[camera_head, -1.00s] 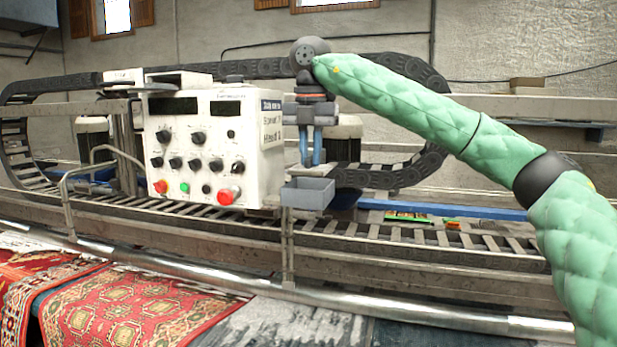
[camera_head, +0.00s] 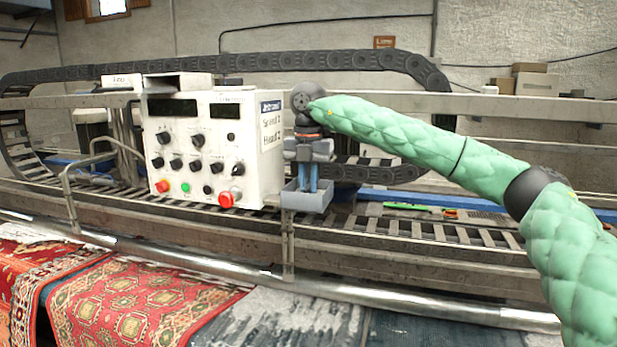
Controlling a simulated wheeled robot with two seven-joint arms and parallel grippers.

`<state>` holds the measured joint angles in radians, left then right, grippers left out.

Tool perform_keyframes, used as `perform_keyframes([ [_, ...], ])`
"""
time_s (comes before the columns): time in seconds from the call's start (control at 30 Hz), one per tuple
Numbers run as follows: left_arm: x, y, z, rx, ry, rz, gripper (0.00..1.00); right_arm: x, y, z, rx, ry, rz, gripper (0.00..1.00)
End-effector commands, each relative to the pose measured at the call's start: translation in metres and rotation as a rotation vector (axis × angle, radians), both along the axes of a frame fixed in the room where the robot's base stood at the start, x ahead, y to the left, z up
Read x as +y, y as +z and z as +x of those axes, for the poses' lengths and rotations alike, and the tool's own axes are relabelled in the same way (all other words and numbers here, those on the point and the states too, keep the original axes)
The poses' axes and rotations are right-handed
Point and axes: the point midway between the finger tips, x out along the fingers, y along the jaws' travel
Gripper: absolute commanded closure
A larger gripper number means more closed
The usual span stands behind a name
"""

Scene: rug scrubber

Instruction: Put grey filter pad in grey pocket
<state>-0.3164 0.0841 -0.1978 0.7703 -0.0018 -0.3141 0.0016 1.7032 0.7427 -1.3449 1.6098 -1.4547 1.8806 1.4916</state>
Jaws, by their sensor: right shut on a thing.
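The grey pocket (camera_head: 306,202) is a small open-topped box on the machine's front rail, just right of the white control box. My right gripper (camera_head: 307,187) points straight down, with its blue fingers inside or just over the pocket's opening. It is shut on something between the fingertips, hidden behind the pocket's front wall. The grey filter pad cannot be made out separately. My left gripper is not in view.
The white control box (camera_head: 204,148) with knobs and red buttons stands close to the left of the gripper. A black cable chain (camera_head: 330,62) runs behind. A green-handled tool (camera_head: 408,207) lies to the right. Patterned rugs (camera_head: 140,300) lie in front.

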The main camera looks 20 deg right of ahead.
Motion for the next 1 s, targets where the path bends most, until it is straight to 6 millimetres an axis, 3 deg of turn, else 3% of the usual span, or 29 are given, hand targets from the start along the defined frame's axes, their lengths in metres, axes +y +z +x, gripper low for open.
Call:
perform_keyframes([
  [0.13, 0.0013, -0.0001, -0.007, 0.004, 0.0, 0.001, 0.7, -0.0001, -0.0045, -0.0004, 0.0, 0.0, 0.0, 1.0],
  [0.63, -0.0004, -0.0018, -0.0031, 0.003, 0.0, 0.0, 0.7, 0.0, -0.008, -0.0004, 0.0, 0.0, 0.0, 1.0],
  [0.67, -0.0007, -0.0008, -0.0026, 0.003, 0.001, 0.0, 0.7, 0.0001, -0.0073, -0.0003, 0.0, 0.0, 0.0, 0.8],
  [0.73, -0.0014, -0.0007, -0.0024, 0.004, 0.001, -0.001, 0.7, 0.0, -0.0072, -0.0004, 0.0, 0.0, 0.0, 0.67],
  [1.0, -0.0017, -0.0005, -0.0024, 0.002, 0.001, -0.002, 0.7, 0.0, -0.007, -0.0004, 0.0, 0.0, 0.0, 0.65],
])
